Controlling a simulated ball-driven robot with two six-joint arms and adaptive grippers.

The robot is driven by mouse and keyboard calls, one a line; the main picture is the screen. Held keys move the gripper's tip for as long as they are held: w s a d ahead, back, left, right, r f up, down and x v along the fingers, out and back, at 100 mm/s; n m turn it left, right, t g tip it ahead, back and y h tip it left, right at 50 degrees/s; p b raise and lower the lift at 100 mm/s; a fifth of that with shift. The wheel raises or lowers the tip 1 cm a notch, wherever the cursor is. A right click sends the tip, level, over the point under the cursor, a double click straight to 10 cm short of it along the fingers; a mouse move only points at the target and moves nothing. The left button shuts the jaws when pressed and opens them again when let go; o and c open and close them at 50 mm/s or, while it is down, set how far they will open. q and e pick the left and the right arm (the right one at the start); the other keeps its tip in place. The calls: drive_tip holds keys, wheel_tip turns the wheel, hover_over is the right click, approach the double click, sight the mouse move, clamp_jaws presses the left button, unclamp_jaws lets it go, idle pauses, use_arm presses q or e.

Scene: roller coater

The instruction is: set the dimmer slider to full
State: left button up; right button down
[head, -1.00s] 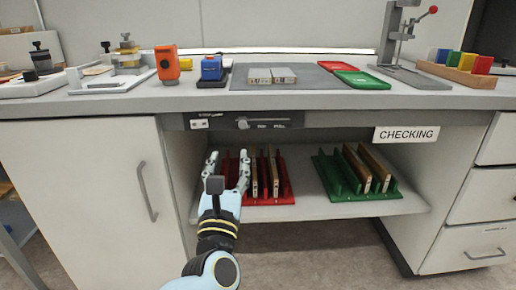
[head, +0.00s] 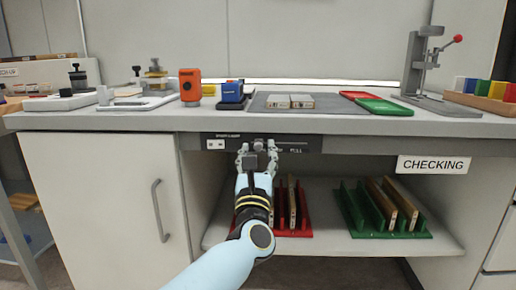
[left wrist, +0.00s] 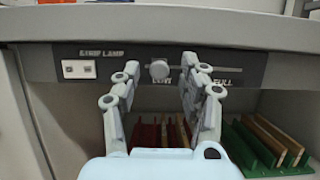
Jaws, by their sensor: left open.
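The dimmer slider's round grey knob (left wrist: 159,69) sits on a horizontal slot in the dark panel (left wrist: 90,52) under the bench edge. In the left wrist view it is left of the middle of the slot, and the "FULL" label is at the slot's right part. My left gripper (left wrist: 156,74) is open, with one finger on each side of the knob in that view; I cannot tell whether either touches it. In the head view the gripper (head: 257,147) is in front of the panel (head: 222,141) and partly covers the slot. My right gripper is not in view.
Below the panel, a shelf (head: 325,238) holds a red rack (head: 302,229) and a green rack (head: 352,208) with boards. A "CHECKING" sign (head: 433,165) hangs at the right. The benchtop (head: 330,120) above carries several tools and trays.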

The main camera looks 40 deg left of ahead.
use_arm(q)
drive_tip(key=shift+x, duration=0.8)
clamp_jaws()
drive_tip(key=shift+d, duration=0.1)
